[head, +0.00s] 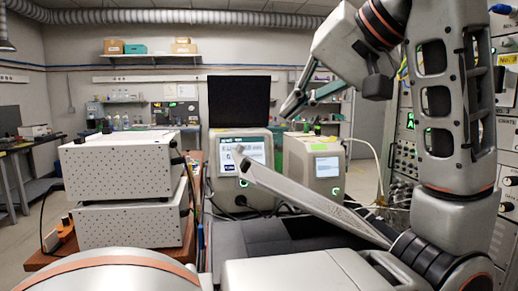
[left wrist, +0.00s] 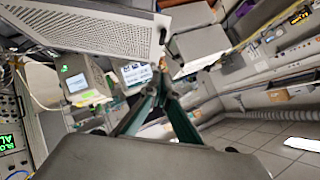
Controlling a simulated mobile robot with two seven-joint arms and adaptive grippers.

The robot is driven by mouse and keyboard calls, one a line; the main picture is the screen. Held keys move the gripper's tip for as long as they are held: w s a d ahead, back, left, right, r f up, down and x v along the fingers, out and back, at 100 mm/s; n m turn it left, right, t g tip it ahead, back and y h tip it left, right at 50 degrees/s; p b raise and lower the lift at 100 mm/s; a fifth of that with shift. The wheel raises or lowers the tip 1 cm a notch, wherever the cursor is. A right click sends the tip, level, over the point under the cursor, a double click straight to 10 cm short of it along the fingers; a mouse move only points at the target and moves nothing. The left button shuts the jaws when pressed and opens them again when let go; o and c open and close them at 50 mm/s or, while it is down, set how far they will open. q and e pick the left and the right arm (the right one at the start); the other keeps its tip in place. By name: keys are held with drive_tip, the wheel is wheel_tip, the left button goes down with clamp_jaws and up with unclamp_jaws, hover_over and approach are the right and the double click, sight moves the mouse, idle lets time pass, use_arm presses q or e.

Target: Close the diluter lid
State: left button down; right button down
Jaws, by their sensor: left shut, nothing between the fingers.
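The diluter lid (head: 310,195) appears in the head view as a pale grey slab seen nearly edge-on. It stands open at a slant, its free end up at the left and its lower end at the right. Under it is a dark grey surface (head: 265,238) that appears to be the diluter's inside. My left gripper (head: 287,110) is above the lid, apart from it, with teal fingers shut and empty. My right gripper is out of view.
Two stacked white perforated boxes (head: 125,165) stand at the left. Behind the lid are an instrument with a screen (head: 258,145), a black panel (head: 238,100) above it, and a second instrument (head: 313,150). Equipment racks (head: 507,120) line the right side.

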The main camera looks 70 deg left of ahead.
use_arm(q)
drive_tip(key=b, duration=0.2)
hover_over(257, 180)
drive_tip(key=w, duration=0.1)
drive_tip(key=shift+h, duration=0.3)
wheel_tip(257, 180, down, 8)
drive_tip(key=shift+d+r, duration=0.1)
drive_tip(key=shift+r, duration=0.1)
drive_tip(key=shift+s+f, duration=0.35)
drive_tip(key=shift+f, duration=0.15)
drive_tip(key=shift+s+f, duration=0.1)
drive_tip(key=shift+s, duration=0.05)
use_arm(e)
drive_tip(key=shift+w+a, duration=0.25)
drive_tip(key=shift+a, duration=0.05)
